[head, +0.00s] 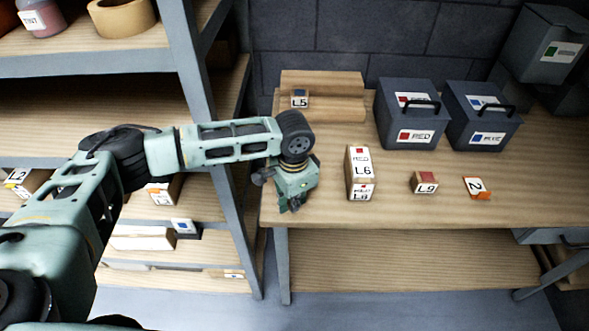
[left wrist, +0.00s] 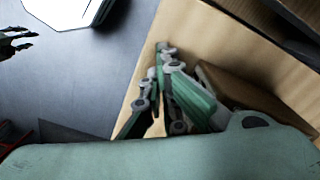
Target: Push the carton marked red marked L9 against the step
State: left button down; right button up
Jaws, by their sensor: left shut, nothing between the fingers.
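The stepped wooden block, the step (head: 335,105), stands at the table's back left. My left gripper (head: 290,206) is shut and empty, pointing down near the table's left front edge. In the left wrist view the shut gripper (left wrist: 163,52) shows over the table edge.
A small L5 carton (head: 300,99) is at the step. An orange-based block (head: 477,188) lies right of L9. Bins marked RED (head: 408,115) and BLUE (head: 481,117) stand behind. A shelf post (head: 215,140) is left.

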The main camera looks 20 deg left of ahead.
pick_arm(q)
jog(key=shift+w+a, duration=0.15)
jog(key=shift+w, duration=0.5)
jog(key=shift+w, duration=0.1)
jog(key=shift+w+a, duration=0.3)
jog(key=shift+w, duration=0.65)
jog(key=shift+w, duration=0.15)
jog(key=shift+w+a+b, duration=0.3)
jog(key=shift+w+b, duration=0.05)
jog(key=shift+w, duration=0.5)
jog(key=shift+w+a+b, duration=0.25)
jog(key=shift+w+b, duration=0.1)
jog(key=shift+w, duration=0.55)
jog(key=shift+w, duration=0.15)
